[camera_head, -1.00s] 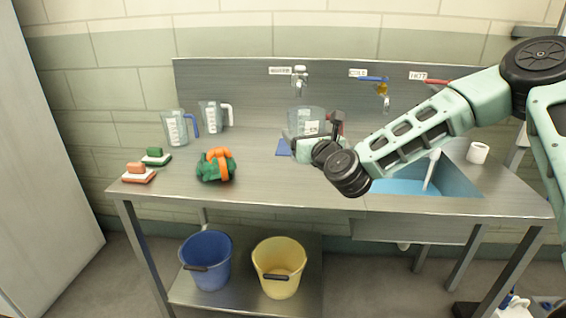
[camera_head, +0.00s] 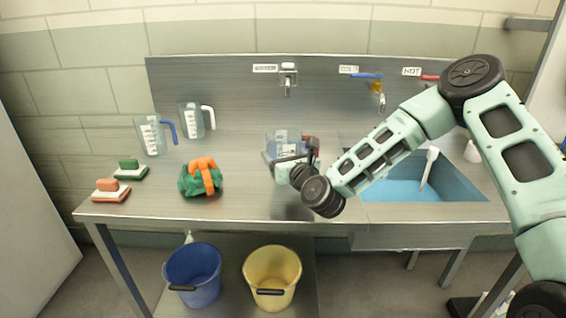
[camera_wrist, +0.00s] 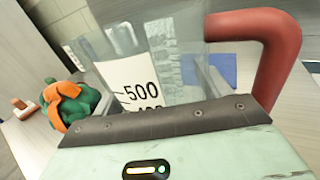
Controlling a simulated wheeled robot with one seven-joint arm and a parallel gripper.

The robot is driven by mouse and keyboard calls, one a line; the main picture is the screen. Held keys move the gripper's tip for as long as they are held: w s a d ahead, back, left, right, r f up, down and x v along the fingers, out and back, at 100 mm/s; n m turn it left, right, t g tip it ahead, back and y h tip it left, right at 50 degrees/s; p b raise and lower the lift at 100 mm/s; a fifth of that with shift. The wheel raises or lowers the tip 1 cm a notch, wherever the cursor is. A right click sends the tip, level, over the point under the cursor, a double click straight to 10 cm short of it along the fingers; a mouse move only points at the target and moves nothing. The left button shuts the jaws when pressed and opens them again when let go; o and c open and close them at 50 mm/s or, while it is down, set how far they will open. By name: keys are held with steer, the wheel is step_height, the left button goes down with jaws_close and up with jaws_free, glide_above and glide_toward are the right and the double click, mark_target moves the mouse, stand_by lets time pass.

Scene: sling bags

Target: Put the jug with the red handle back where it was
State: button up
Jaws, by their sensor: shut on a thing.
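The clear jug with the red handle (camera_head: 271,143) is in my gripper (camera_head: 291,159), at the middle of the steel counter. In the wrist view the jug (camera_wrist: 190,75) is close up and slightly tilted in the picture, with a white scale reading 500 and its red handle (camera_wrist: 278,55) at the right. My gripper's dark jaw edge (camera_wrist: 160,121) crosses in front of the jug and hides its lower part. A blue patch (camera_wrist: 222,67) shows behind the jug. I cannot tell whether the jug's base touches the counter.
A blue-handled jug (camera_head: 150,137) and a white-handled jug (camera_head: 192,122) stand at the back left. A green and orange bag (camera_head: 200,178) lies left of my gripper. Two brushes (camera_head: 111,190) (camera_head: 131,169) lie at the far left. The sink (camera_head: 420,188) is at the right.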

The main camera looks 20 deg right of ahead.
steer(key=shift+f, duration=1.15)
steer(key=shift+f, duration=0.2)
steer(key=o, duration=1.2)
steer(key=shift+r, duration=0.1)
